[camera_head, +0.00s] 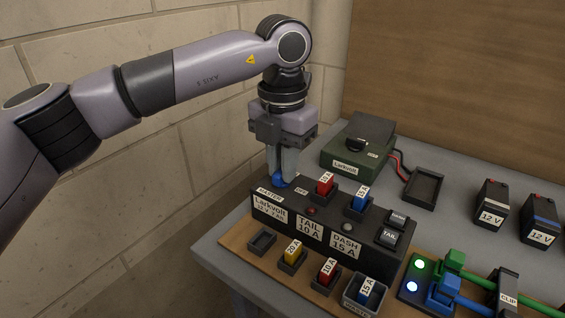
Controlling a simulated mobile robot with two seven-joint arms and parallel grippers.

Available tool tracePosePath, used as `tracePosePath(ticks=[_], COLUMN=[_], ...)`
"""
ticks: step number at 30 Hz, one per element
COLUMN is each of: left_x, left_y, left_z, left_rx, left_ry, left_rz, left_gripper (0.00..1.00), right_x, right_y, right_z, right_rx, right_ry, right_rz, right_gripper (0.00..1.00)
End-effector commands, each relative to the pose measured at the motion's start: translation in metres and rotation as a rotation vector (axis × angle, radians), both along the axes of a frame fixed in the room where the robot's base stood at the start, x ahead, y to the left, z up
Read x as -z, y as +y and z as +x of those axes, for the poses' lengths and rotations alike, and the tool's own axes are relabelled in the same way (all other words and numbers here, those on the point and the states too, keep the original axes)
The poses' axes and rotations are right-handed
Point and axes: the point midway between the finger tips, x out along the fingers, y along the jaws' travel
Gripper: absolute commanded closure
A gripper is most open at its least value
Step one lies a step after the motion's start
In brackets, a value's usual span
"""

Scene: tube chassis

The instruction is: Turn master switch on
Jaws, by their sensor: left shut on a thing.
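My left gripper (282,176) points straight down over the left end of a black fuse panel (325,222). Its fingers are shut on a blue knob (278,182), the master switch, beside the "MASTER" label (269,196). The fingers partly hide the knob, so I cannot tell its exact turn position. A small red lamp (311,211) sits on the panel's top near the knob. My right gripper is not in view.
A red fuse (325,184) and a blue fuse (360,198) stand upright in the panel, close to the right of my gripper. A green Larkvolt charger (355,150) is behind. Spare fuses in holders stand in front. Several 12 V batteries (490,205) stand at right. A stone wall is at left.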

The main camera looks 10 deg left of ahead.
Motion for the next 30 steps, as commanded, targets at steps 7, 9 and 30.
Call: tracePosePath(ticks=[7, 9, 30], left_x=[-0.002, -0.002, -0.020], left_y=[0.000, 0.000, 0.000], left_z=[0.001, 0.001, 0.001], left_rx=[-0.014, -0.015, -0.011], left_ry=[-0.002, -0.002, -0.004], left_rz=[-0.001, -0.001, -0.001], left_gripper=[1.00, 1.00, 0.57], right_x=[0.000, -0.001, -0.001], right_y=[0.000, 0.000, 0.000], right_z=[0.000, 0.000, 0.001], right_rx=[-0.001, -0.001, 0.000], right_ry=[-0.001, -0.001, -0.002], right_rz=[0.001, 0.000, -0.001], right_gripper=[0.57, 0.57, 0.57])
